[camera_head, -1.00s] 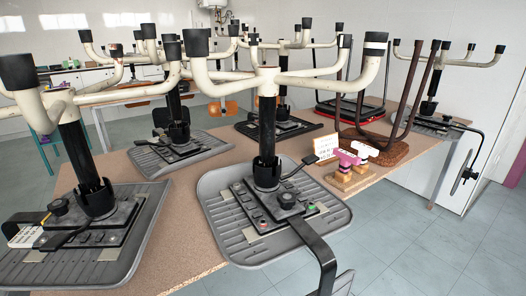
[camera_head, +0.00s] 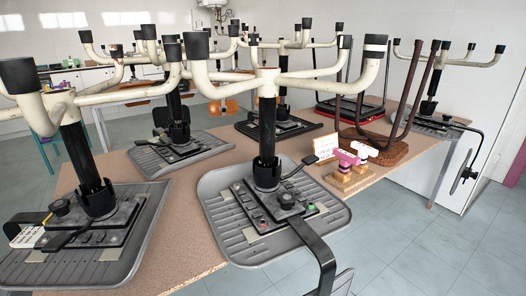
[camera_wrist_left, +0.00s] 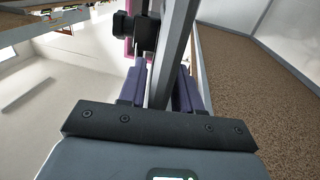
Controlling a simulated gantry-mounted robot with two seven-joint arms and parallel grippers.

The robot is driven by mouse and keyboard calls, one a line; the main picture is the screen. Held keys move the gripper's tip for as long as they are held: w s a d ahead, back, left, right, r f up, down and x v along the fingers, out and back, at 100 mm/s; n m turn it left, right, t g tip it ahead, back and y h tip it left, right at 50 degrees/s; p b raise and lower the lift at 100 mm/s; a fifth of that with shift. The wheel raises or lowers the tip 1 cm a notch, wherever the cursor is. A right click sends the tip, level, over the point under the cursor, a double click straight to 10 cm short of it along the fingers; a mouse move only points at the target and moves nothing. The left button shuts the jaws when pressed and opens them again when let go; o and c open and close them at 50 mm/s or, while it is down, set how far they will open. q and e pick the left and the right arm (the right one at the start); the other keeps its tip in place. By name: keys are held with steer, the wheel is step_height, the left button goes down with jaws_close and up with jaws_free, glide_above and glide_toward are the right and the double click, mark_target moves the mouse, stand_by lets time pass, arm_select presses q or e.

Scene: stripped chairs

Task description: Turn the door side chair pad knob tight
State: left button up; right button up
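Upside-down chairs stand on a brown table. The far right chair pad (camera_head: 430,126), nearest the white door or wall panel, has a bent black bar (camera_head: 480,150) hanging past the table edge, with a small black knob (camera_head: 467,174) on it. My left gripper is outside the head view. In the left wrist view, its purple fingers (camera_wrist_left: 160,85) lie on either side of a grey bar (camera_wrist_left: 178,40); whether they touch it is unclear. A black knob (camera_wrist_left: 146,33) shows beside that bar, beyond the fingertips. My right gripper is not in view.
The near middle pad (camera_head: 225,215) and near left pad (camera_head: 135,245) carry knobs and black bars. Raised cream chair legs (camera_head: 340,76) crowd the space above the table (camera_head: 200,258). Pink and white items (camera_head: 347,160) stand by a small sign. The right floor (camera_head: 400,250) is clear.

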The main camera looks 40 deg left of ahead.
arm_select(q)
steer(key=o, duration=0.4)
steer(key=shift+f, duration=0.1)
steer(key=shift+s+a, duration=0.1)
steer(key=p+v, duration=0.3)
steer(key=v, duration=0.3)
steer(key=shift+p, duration=0.4)
stand_by(0.3)
